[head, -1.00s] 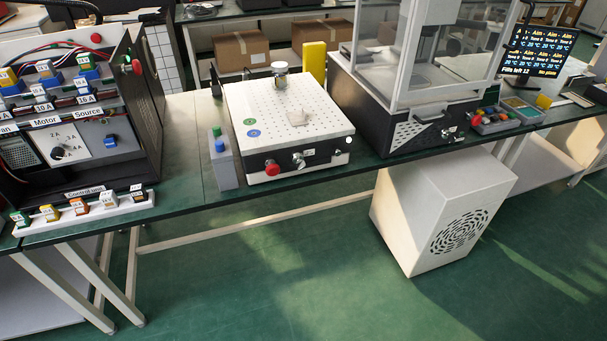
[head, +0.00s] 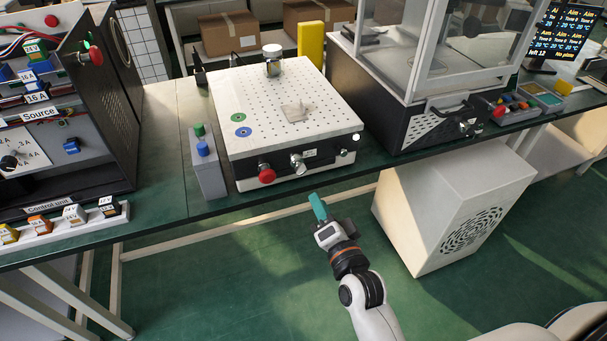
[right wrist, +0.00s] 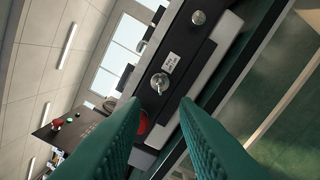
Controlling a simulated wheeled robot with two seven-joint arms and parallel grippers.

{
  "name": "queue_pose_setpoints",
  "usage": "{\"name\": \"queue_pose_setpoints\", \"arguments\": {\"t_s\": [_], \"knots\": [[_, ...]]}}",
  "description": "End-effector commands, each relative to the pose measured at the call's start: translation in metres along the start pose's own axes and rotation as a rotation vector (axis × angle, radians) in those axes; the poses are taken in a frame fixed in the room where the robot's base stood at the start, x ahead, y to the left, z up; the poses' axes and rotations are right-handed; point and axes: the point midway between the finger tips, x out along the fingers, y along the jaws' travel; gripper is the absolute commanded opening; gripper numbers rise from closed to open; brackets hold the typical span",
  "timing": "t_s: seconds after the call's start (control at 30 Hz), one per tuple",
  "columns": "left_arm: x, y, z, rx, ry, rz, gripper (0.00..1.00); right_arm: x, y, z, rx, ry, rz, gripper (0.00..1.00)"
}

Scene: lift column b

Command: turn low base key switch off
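The low base (head: 240,168) is a white perforated plate on a black-fronted box on the bench. Its silver key switch (head: 298,164) sits on the front, between a red button (head: 267,175) and a small label. In the right wrist view the key switch (right wrist: 158,83) shows ahead of the fingertips, its key part sticking out. My right gripper (head: 318,206), with teal fingers, is below and in front of the switch, apart from it. In the right wrist view its fingers (right wrist: 162,104) are spread with nothing between them; the left finger partly hides the red button (right wrist: 143,122). My left gripper is out of view.
A grey box with green and blue buttons (head: 205,165) stands left of the base. A windowed machine (head: 400,120) stands to the right. A white vented cabinet (head: 450,205) is under the bench. Free floor lies in front.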

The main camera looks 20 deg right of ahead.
Motion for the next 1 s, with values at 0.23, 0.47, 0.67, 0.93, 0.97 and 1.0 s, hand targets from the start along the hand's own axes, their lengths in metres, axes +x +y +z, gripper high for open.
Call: {"name": "queue_pose_setpoints", "arguments": {"t_s": [0.23,0.47,0.67,0.93,0.97,1.0], "knots": [[-0.003,0.001,0.004,-0.001,-0.007,0.001,0.36,0.05,0.002,0.001,-0.001,-0.001,0.002,0.27],[-0.003,0.002,0.008,-0.001,-0.013,0.002,0.36,0.089,0.0,0.0,-0.003,0.001,-0.001,0.27],[-0.003,0.002,0.009,-0.001,-0.014,0.002,0.36,0.105,-0.001,-0.001,-0.002,0.001,-0.002,0.27],[-0.003,0.002,0.008,-0.001,-0.013,0.002,0.36,0.107,-0.001,-0.001,-0.003,0.001,-0.002,0.27],[-0.003,0.002,0.008,-0.001,-0.013,0.002,0.36,0.107,-0.001,-0.001,-0.003,0.001,-0.002,0.27],[-0.003,0.002,0.008,-0.001,-0.013,0.002,0.36,0.107,-0.001,-0.001,-0.003,0.001,-0.002,0.21]]}}
